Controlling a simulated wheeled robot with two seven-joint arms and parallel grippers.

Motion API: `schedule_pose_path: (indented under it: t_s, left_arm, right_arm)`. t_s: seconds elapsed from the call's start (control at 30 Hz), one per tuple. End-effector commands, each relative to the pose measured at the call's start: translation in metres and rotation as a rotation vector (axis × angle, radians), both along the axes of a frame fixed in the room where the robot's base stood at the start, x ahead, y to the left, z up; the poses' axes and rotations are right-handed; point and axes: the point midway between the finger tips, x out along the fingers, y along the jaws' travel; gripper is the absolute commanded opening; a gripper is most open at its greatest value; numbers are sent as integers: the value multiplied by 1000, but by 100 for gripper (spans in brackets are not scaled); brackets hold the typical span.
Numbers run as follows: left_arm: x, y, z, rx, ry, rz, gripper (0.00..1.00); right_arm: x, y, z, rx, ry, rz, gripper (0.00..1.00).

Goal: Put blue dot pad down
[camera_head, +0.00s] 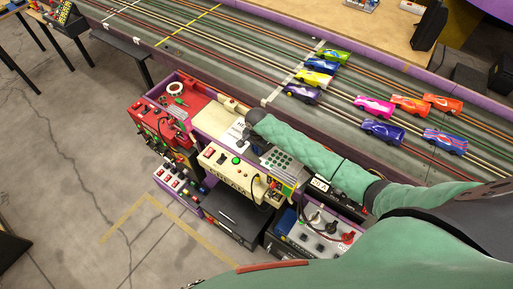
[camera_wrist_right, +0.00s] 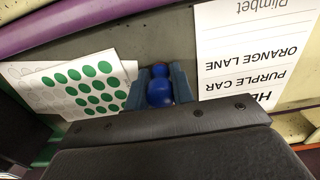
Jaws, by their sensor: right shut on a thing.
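My right gripper (camera_wrist_right: 159,96) is shut on the blue dot pad (camera_wrist_right: 161,73), a small rounded blue piece between its two fingers in the right wrist view. In the head view my green-sleeved right arm reaches over the control desk, and its dark wrist hides the pad. A sheet with green dots (camera_wrist_right: 84,86) lies left of the gripper; it also shows in the head view (camera_head: 277,160). A white printed sheet (camera_wrist_right: 256,50) reading "PURPLE CAR" and "ORANGE LANE" lies to the right. I cannot tell whether the pad touches the surface. My left gripper is not in view.
The cream control panel (camera_head: 230,166) has buttons. A red tray (camera_head: 188,99) holds a roll of white tape (camera_head: 175,88). Behind the desk, the slot track (camera_head: 235,62) carries several toy cars, including a pink one (camera_head: 374,106). A purple rail (camera_wrist_right: 80,22) borders the desk.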

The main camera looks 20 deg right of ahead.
Motion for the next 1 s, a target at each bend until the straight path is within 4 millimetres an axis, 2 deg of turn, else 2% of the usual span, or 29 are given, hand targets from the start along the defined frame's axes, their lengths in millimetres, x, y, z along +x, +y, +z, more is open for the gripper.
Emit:
schedule_pose_path:
  t_s: [0.03, 0.13, 0.43, 0.57, 0.73, 0.8, 1.0]
  left_arm:
    - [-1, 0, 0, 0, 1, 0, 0]
    - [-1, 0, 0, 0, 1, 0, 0]
    - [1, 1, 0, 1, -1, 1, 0]
    - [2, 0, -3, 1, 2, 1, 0]
    - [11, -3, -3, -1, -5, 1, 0]
    - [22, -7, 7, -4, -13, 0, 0]
    - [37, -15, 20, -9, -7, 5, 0]
  right_arm:
    - [0, 0, -1, 1, 1, 0, 26]
    - [0, 0, -1, 0, 0, 0, 45]
    - [0, 0, 0, 0, 0, 0, 46]
    - [0, 0, 7, 1, -1, 0, 46]
    - [0, 0, 32, 1, -3, 0, 46]
    - [1, 0, 46, 2, -2, 0, 46]
    - [0, 0, 84, 1, -2, 1, 46]
